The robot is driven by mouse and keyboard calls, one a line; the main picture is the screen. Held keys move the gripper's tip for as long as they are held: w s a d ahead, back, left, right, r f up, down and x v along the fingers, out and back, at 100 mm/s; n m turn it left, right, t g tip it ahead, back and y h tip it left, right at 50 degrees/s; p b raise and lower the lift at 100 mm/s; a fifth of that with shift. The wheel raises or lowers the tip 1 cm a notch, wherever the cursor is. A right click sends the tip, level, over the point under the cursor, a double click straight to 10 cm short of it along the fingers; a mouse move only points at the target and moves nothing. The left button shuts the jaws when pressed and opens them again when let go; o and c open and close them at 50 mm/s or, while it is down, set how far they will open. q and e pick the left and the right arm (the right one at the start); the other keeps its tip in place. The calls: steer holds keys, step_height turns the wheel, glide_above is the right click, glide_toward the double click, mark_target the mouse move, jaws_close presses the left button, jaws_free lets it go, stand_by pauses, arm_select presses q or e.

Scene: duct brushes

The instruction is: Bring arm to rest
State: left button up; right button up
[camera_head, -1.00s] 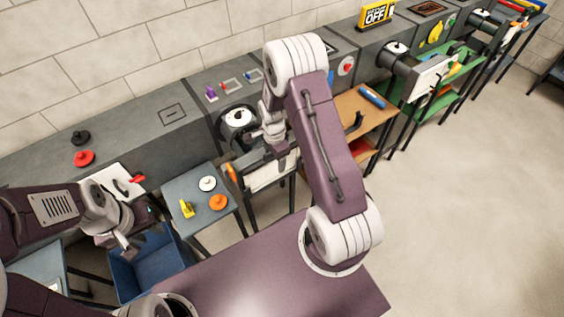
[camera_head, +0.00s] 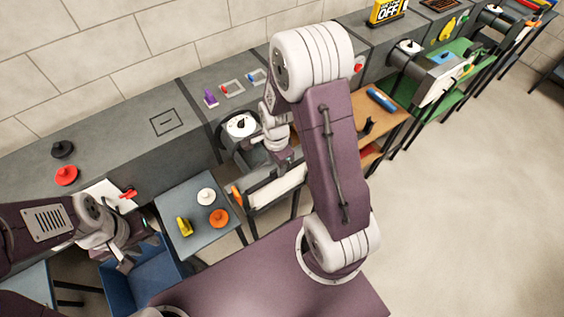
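My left gripper (camera_head: 139,252) is at the left, above the blue bin (camera_head: 168,268). Its fingertips look apart, with nothing seen between them. My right arm is bent up from my base, and its large purple link stands across the middle of the view. My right gripper (camera_head: 285,157) points down near the white-faced round port (camera_head: 240,125) on the grey duct. It is small and partly behind my arm, so its fingers cannot be made out clearly.
A small grey table (camera_head: 190,238) holds a white knob (camera_head: 206,196), an orange knob (camera_head: 219,218) and a yellow piece (camera_head: 184,226). A red knob (camera_head: 66,175) and a black knob (camera_head: 63,149) sit on the duct (camera_head: 110,160). Open floor lies right.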

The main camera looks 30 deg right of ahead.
steer(key=r, duration=0.2)
steer(key=shift+s+r, duration=0.2)
steer(key=shift+r, duration=0.15)
steer(key=s+r+t, duration=0.1)
steer(key=s+r, duration=0.4)
steer(key=s, duration=0.1)
arm_select(q)
steer(key=s+f+b, duration=0.2)
steer(key=shift+d+f+b, duration=0.1)
steer(key=shift+f+b, duration=0.1)
steer(key=shift+b, duration=0.2)
arm_select(e)
steer(key=s+a+f+n, duration=0.2)
steer(key=s+a+n, duration=0.1)
steer(key=n, duration=1.4)
steer(key=shift+s+a+f, duration=0.2)
steer(key=shift+a, duration=0.55)
arm_select(q)
steer(key=shift+s, duration=0.1)
